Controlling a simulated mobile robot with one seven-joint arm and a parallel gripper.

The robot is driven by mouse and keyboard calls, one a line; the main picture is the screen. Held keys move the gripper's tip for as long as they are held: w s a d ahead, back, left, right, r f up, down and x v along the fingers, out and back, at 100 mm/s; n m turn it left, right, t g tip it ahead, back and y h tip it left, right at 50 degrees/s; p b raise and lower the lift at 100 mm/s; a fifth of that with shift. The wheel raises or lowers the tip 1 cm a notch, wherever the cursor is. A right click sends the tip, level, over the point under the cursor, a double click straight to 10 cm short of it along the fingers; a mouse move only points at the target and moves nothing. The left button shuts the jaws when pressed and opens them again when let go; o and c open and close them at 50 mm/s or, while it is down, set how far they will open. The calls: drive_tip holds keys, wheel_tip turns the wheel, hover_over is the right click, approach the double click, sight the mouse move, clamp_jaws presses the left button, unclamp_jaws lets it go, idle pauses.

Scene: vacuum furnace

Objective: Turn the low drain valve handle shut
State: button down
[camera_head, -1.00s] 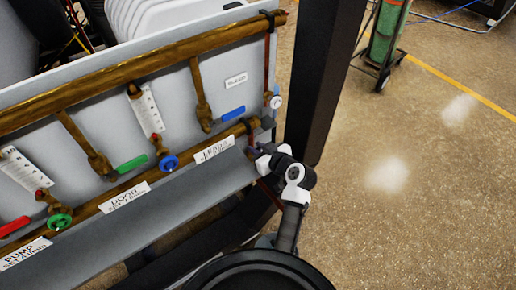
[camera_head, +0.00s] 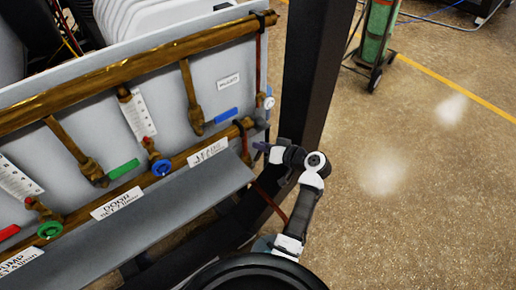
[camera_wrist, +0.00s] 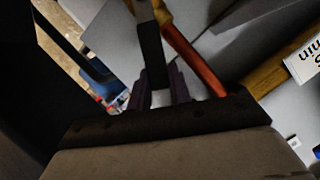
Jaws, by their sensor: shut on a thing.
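The low drain valve handle (camera_wrist: 152,55) is a dark, flat lever in the wrist view. It runs down from a brass fitting (camera_wrist: 143,9) at the top edge to between my fingers. My gripper (camera_wrist: 158,92) is shut on its lower end, with purple-grey fingertips on either side. In the head view my gripper (camera_head: 262,147) is just right of the right end of the lower brass pipe (camera_head: 205,145). The handle itself is too small or hidden to make out there.
A red pipe (camera_wrist: 193,58) runs close beside the handle. A dark upright post (camera_head: 310,75) stands just behind my arm. Blue (camera_head: 222,115) and green (camera_head: 123,169) levers sit on the panel to the left. Open floor (camera_head: 420,190) lies at right.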

drive_tip(key=w+d+f+m+y+b, duration=0.2)
drive_tip(key=d+f+m+y+b, duration=0.1)
drive_tip(key=f+m, duration=0.2)
drive_tip(key=shift+d+f+m+g+y+b, duration=0.15)
drive_tip(key=shift+f+m+g+y+b, duration=0.15)
drive_tip(key=shift+m, duration=0.6)
drive_tip(key=shift+w, duration=0.1)
drive_tip(key=c, duration=1.3)
unclamp_jaws()
drive_tip(key=shift+r, duration=0.1)
drive_tip(key=shift+d, duration=0.1)
drive_tip(key=b+v, duration=0.2)
drive_tip(key=v, duration=1.1)
drive_tip(key=shift+d, duration=0.25)
